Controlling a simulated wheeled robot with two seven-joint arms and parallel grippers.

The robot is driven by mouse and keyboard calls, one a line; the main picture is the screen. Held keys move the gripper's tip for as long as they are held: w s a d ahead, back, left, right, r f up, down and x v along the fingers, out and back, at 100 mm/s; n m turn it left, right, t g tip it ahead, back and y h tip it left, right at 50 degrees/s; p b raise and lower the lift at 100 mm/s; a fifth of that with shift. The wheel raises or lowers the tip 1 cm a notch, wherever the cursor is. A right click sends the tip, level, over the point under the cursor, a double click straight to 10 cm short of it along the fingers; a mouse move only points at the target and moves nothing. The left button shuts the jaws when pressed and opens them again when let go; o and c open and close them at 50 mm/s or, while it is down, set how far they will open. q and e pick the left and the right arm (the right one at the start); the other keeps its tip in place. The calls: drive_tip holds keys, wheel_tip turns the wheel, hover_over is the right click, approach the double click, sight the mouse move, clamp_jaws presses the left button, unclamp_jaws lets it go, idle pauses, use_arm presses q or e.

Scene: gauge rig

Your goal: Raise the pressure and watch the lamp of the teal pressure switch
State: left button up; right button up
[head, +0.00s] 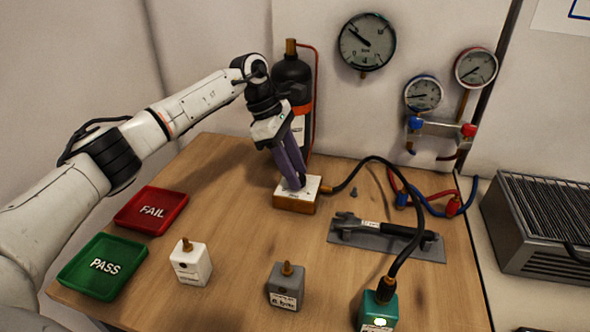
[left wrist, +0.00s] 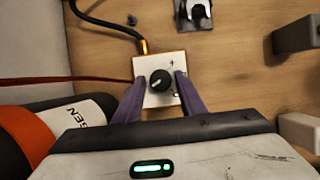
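The teal pressure switch (head: 373,311) stands at the bottom edge of the head view, with a black hose on its brass fitting. The hose runs to a white-topped box with a wooden-brown base (head: 296,202). In the left wrist view the box (left wrist: 150,98) carries a black knob (left wrist: 160,80). My left gripper (head: 299,186) is over the box, its purple fingers either side of the knob with a small gap visible. My right gripper is not in view.
The big wall gauge (head: 367,41) has its needle pointing upper left. A white switch (head: 191,264) and a grey switch (head: 286,287) stand in front. A red FAIL tray (head: 152,210) and green PASS tray (head: 103,266) lie left. A black cylinder (head: 292,78) stands behind my gripper.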

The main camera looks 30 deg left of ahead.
use_arm(q)
drive_tip(key=shift+o, duration=0.7)
drive_tip(key=v, duration=1)
drive_tip(key=shift+r, duration=0.15)
